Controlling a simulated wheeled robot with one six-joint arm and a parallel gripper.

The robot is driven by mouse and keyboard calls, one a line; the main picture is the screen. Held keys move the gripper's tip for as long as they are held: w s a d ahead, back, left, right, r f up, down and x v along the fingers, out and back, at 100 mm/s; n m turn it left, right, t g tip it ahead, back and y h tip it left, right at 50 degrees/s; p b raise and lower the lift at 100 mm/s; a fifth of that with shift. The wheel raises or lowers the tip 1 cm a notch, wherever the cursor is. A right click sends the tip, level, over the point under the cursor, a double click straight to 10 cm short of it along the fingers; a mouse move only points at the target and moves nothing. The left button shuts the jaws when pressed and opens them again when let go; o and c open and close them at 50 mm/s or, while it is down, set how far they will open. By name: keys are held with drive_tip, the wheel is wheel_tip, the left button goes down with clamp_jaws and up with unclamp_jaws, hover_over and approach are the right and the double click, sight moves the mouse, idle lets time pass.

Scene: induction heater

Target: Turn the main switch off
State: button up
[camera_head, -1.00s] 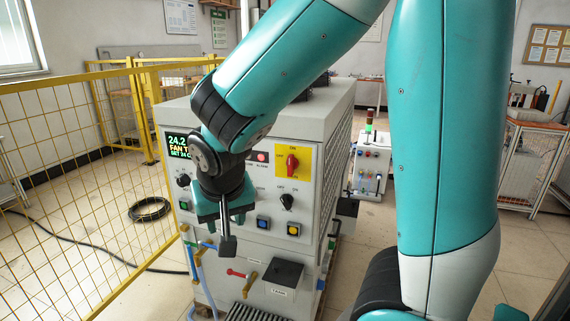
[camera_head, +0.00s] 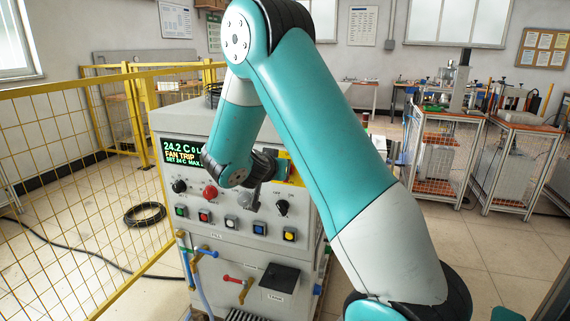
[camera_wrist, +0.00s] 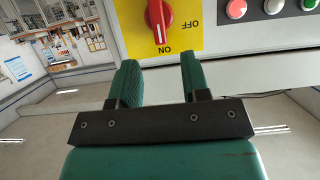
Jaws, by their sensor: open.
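The main switch (camera_wrist: 158,18) is a red rotary knob on a yellow plate (camera_wrist: 217,38), seen upside down in the wrist view. Its white mark points to ON; OFF is printed to one side. My gripper (camera_wrist: 155,66) is open and empty. Its two green fingers point at the panel, with the knob ahead of the gap between them. The fingers are apart from the knob.
The heater panel carries a display (camera_head: 184,152), a black selector (camera_head: 282,207), a red button (camera_head: 210,192) and a row of coloured push buttons. Pipes and a black box (camera_head: 279,278) stick out below. A yellow mesh fence (camera_head: 90,200) stands at the left.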

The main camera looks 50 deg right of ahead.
drive_tip(key=p+x, duration=0.1)
drive_tip(key=x, duration=0.6)
drive_tip(key=shift+w+d+f+p, duration=0.15)
drive_tip(key=shift+d+p, duration=0.1)
drive_tip(key=shift+p, duration=0.05)
clamp_jaws()
